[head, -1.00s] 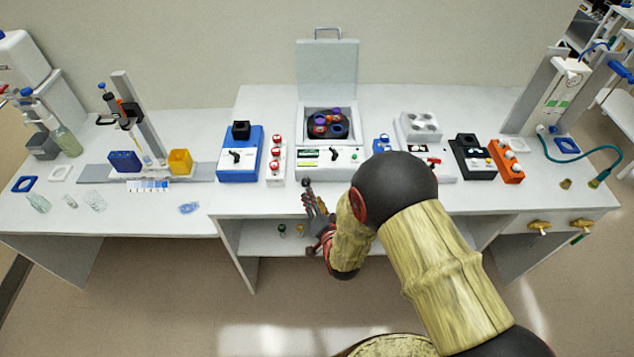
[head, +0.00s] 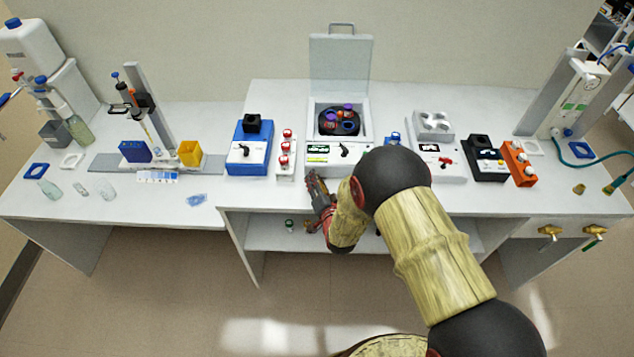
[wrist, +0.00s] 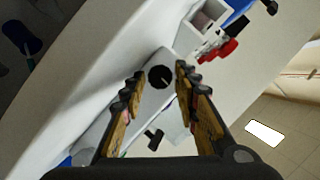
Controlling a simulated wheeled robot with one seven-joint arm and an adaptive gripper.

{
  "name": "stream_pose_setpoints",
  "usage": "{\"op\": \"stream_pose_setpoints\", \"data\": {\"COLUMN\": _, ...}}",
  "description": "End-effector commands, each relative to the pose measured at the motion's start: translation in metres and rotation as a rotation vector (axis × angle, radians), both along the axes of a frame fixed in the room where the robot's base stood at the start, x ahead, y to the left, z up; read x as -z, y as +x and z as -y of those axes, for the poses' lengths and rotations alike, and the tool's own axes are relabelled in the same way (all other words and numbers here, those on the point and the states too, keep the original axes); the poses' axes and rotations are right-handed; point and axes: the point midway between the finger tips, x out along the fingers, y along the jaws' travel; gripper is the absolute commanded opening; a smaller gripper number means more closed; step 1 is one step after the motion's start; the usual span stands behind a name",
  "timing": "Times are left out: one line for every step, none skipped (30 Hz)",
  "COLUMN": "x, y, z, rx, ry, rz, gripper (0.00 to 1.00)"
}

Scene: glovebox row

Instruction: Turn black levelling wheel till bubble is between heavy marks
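A round black wheel (wrist: 159,77) with a pale line on its face shows in the wrist view, on or against a white surface. I take it as the levelling wheel. It lies in the gap between the fingertips of my gripper (wrist: 158,82), which is open with nothing gripped. I cannot tell how far the tips are from it. In the head view my gripper (head: 318,184) is at the bench front, just below the white open-lidded unit (head: 318,163). I cannot make out the wheel there. No bubble or heavy marks can be made out in either view.
A black T-shaped knob (wrist: 153,138) is close to the fingers in the wrist view. A red-and-white rack (head: 286,156) and blue unit (head: 247,160) stand left of the white unit. Other instruments stand to its right. An open shelf (head: 270,236) lies below the bench top.

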Motion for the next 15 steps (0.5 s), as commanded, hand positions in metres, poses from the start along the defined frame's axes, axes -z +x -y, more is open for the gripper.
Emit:
{"op": "stream_pose_setpoints", "data": {"x": 0.0, "y": -0.0001, "z": 0.0, "rx": 0.0, "ry": 0.0, "rz": 0.0, "gripper": 0.27}}
{"op": "stream_pose_setpoints", "data": {"x": 0.0, "y": -0.0001, "z": 0.0, "rx": 0.0, "ry": 0.0, "rz": 0.0, "gripper": 0.25}}
{"op": "stream_pose_setpoints", "data": {"x": 0.0001, "y": -0.0002, "z": 0.0001, "rx": 0.0, "ry": 0.0, "rz": 0.0, "gripper": 0.23}}
{"op": "stream_pose_setpoints", "data": {"x": 0.0001, "y": -0.0002, "z": 0.0001, "rx": 0.0, "ry": 0.0, "rz": 0.0, "gripper": 0.21}}
{"op": "stream_pose_setpoints", "data": {"x": 0.0, "y": -0.0002, "z": 0.0, "rx": 0.0, "ry": 0.0, "rz": 0.0, "gripper": 0.19}}
{"op": "stream_pose_setpoints", "data": {"x": 0.0001, "y": -0.0002, "z": 0.0001, "rx": 0.0, "ry": 0.0, "rz": 0.0, "gripper": 0.17}}
{"op": "stream_pose_setpoints", "data": {"x": 0.0001, "y": -0.0002, "z": 0.0001, "rx": 0.0, "ry": 0.0, "rz": 0.0, "gripper": 0.15}}
{"op": "stream_pose_setpoints", "data": {"x": 0.0001, "y": -0.0003, "z": 0.0001, "rx": 0.0, "ry": 0.0, "rz": 0.0, "gripper": 0.13}}
{"op": "stream_pose_setpoints", "data": {"x": 0.0001, "y": -0.0003, "z": 0.0001, "rx": 0.0, "ry": 0.0, "rz": 0.0, "gripper": 0.11}}
{"op": "stream_pose_setpoints", "data": {"x": 0.0001, "y": -0.0003, "z": 0.0001, "rx": 0.0, "ry": 0.0, "rz": 0.0, "gripper": 0.09}}
{"op": "stream_pose_setpoints", "data": {"x": 0.0001, "y": -0.0003, "z": 0.0001, "rx": 0.001, "ry": 0.0, "rz": -0.001, "gripper": 0.08}}
{"op": "stream_pose_setpoints", "data": {"x": 0.0002, "y": -0.0003, "z": 0.0002, "rx": 0.001, "ry": 0.0, "rz": -0.001, "gripper": 0.06}}
{"op": "stream_pose_setpoints", "data": {"x": 0.0003, "y": -0.0004, "z": 0.0002, "rx": 0.001, "ry": 0.0, "rz": -0.001, "gripper": 0.04}}
{"op": "stream_pose_setpoints", "data": {"x": 0.0003, "y": -0.0004, "z": 0.0002, "rx": 0.001, "ry": 0.0, "rz": -0.001, "gripper": 0.02}}
{"op": "stream_pose_setpoints", "data": {"x": 0.0002, "y": -0.0005, "z": 0.0002, "rx": 0.001, "ry": 0.0, "rz": -0.001, "gripper": 0.0}}
